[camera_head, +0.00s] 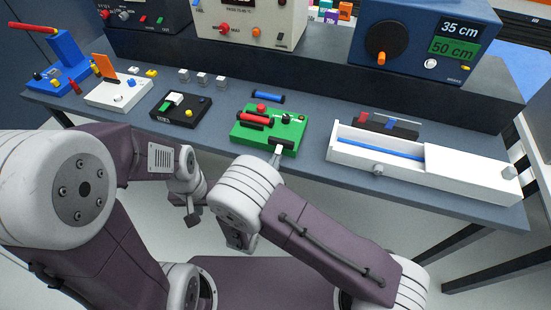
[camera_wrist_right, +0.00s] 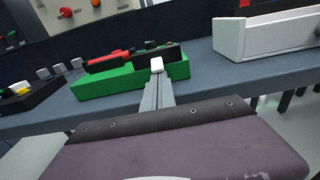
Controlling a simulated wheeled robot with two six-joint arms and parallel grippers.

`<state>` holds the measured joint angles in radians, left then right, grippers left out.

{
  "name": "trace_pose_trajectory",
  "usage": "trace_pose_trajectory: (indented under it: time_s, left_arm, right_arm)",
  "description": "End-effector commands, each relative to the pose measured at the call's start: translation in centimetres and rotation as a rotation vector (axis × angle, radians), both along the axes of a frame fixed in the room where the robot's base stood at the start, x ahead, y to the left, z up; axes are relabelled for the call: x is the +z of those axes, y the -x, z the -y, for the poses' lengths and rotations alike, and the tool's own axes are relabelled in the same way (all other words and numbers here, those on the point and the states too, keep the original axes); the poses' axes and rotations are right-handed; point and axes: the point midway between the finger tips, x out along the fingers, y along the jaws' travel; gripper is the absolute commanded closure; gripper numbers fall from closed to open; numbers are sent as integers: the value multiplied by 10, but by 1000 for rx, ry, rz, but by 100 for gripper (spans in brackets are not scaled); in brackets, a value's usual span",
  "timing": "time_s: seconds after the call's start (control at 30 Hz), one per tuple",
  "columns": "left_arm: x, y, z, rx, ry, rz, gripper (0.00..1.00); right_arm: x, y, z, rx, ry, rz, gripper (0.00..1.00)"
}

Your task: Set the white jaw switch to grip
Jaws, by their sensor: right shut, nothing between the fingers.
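A green box (camera_head: 268,130) on the bench carries a red cylinder (camera_head: 254,119), dark parts and a black block (camera_head: 284,143) at its front edge. In the right wrist view, a small white piece (camera_wrist_right: 157,64), which looks like the white jaw switch, sits at the front of the green box (camera_wrist_right: 125,80). My right gripper (camera_head: 277,153) is shut and empty, its tips at that front edge; the wrist view shows the fingers (camera_wrist_right: 157,82) right at the white piece. I cannot tell whether they touch, nor read the switch's setting. My left gripper (camera_head: 193,217) hangs low before the bench, away from the box; its opening is unclear.
A long white open-topped box (camera_head: 390,158) with a blue rod stands to the right. A black box (camera_head: 181,108) and a white box (camera_head: 118,92) stand to the left. A blue cylinder (camera_head: 268,96) lies behind the green box. Instrument units line the raised back shelf.

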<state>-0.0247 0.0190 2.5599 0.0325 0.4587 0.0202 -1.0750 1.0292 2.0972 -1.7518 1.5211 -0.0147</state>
Motion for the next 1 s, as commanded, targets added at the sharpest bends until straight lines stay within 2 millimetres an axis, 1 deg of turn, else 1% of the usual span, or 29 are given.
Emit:
trace_pose_trajectory:
  time_s: [0.27,0.47,0.6,0.77,0.83,1.0]
  left_arm:
    - [17,0,0,0,0,0,64]
    - [44,0,0,0,0,0,64]
    - [68,0,0,0,0,0,64]
    - [88,0,0,0,0,0,64]
    - [83,0,0,0,0,0,64]
    - [82,0,0,0,0,0,64]
  right_arm:
    - [7,1,-1,0,-19,-55,100]
    - [18,3,-1,-1,-52,-153,100]
    - [25,5,-1,-1,-87,-260,100]
    - [30,5,-2,-1,-127,-381,100]
    - [22,6,-2,0,-129,-398,100]
    - [21,6,-2,0,-129,-397,100]
